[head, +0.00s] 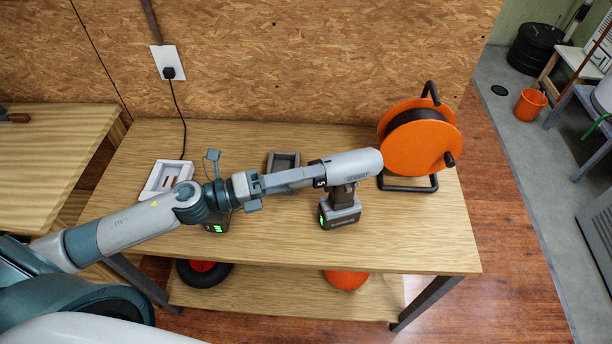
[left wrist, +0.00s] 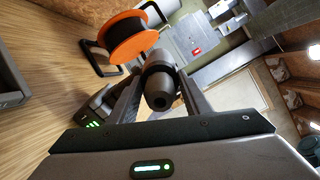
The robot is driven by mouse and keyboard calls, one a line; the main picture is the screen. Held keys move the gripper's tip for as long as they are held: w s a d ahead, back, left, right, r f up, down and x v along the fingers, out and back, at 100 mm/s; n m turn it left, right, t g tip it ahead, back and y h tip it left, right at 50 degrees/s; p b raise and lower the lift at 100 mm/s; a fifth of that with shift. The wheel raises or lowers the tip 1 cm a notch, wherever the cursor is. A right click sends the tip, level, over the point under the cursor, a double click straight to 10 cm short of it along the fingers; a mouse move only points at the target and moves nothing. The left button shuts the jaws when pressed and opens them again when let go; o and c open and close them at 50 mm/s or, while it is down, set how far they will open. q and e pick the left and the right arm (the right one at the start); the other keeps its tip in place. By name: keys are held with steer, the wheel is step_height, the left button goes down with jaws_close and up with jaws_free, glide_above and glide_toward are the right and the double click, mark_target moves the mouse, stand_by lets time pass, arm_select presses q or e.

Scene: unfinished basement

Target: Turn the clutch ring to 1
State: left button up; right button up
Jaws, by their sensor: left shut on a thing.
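A grey cordless drill (head: 352,166) stands upright on its battery (head: 340,213) on the workbench, its nose pointing left toward my arm. Its dark clutch ring (head: 318,183) carries a small white mark that I cannot read with certainty. My left gripper (head: 316,174) reaches in from the left and is shut on the clutch ring. In the left wrist view the two fingers (left wrist: 158,78) sit on either side of the ring, and the black chuck (left wrist: 160,93) points toward the camera between them. My right gripper is not in view.
An orange cable reel (head: 420,135) stands right of the drill. A grey tray (head: 284,157) lies behind my gripper. A white charger (head: 165,179) and a spare battery (head: 217,224) are at the left. The workbench (head: 420,235) is clear at its front right.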

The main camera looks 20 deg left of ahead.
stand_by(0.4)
arm_select(q)
steer(key=o, duration=1.1)
steer(key=shift+c, duration=0.2)
steer(key=shift+s+a+f, duration=0.1)
steer(key=shift+a, duration=0.05)
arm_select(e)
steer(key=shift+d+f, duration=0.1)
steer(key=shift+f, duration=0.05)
arm_select(q)
steer(key=shift+b+v, duration=0.7)
steer(key=shift+v, duration=0.25)
steer(key=b+v, duration=0.5)
steer(key=v, duration=1)
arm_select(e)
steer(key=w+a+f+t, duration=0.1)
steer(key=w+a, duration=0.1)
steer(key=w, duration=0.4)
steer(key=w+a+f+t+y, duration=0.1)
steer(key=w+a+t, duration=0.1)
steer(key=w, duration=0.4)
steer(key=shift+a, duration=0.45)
